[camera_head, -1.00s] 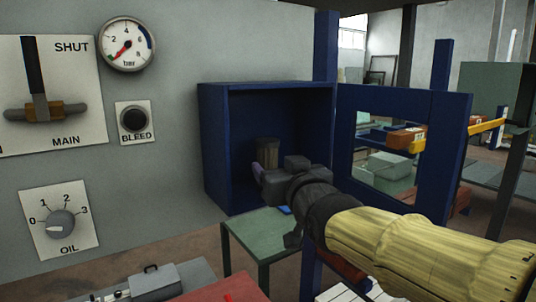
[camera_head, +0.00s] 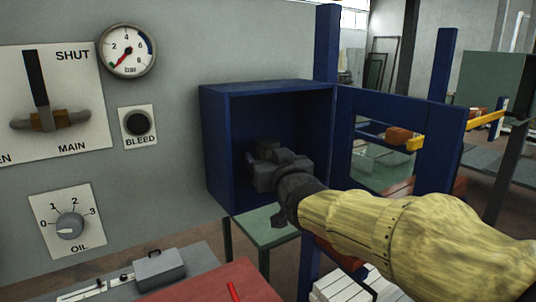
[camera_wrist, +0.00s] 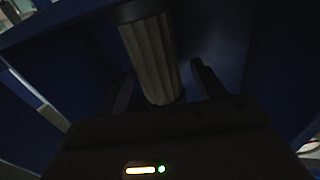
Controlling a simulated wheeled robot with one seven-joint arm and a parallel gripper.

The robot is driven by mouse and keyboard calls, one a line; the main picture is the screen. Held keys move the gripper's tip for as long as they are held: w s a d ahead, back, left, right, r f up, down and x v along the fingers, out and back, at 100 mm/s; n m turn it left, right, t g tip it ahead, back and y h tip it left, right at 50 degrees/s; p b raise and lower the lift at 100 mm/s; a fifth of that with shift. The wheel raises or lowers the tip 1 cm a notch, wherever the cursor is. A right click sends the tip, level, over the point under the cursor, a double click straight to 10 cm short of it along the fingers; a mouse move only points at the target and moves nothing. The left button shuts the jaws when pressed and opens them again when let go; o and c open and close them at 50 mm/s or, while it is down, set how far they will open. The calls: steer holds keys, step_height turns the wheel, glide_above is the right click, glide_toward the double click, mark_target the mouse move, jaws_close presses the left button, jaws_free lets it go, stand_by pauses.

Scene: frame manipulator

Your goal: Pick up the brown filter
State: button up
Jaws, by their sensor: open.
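The brown filter (camera_wrist: 152,55) is a ribbed cylinder with a dark cap at its top end in the wrist view. It stands inside the blue open-fronted box (camera_head: 215,150). In the head view my gripper and wrist hide it. My gripper (camera_wrist: 160,88) is open, with one dark finger on each side of the filter's lower part. A gap shows between the filter and the right finger; the left finger is dim, and contact there cannot be told. In the head view my gripper (camera_head: 268,155) reaches into the box.
The box walls stand close around my gripper. A grey panel at left carries a gauge (camera_head: 127,50), a bleed button (camera_head: 138,124), a lever (camera_head: 45,118) and an oil dial (camera_head: 69,226). A blue frame door (camera_head: 440,150) stands at right. A green table (camera_head: 258,230) is below the box.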

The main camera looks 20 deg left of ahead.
steer(key=shift+x, duration=0.85)
steer(key=shift+s+d, duration=0.1)
steer(key=shift+s, duration=0.05)
steer(key=c, duration=1.1)
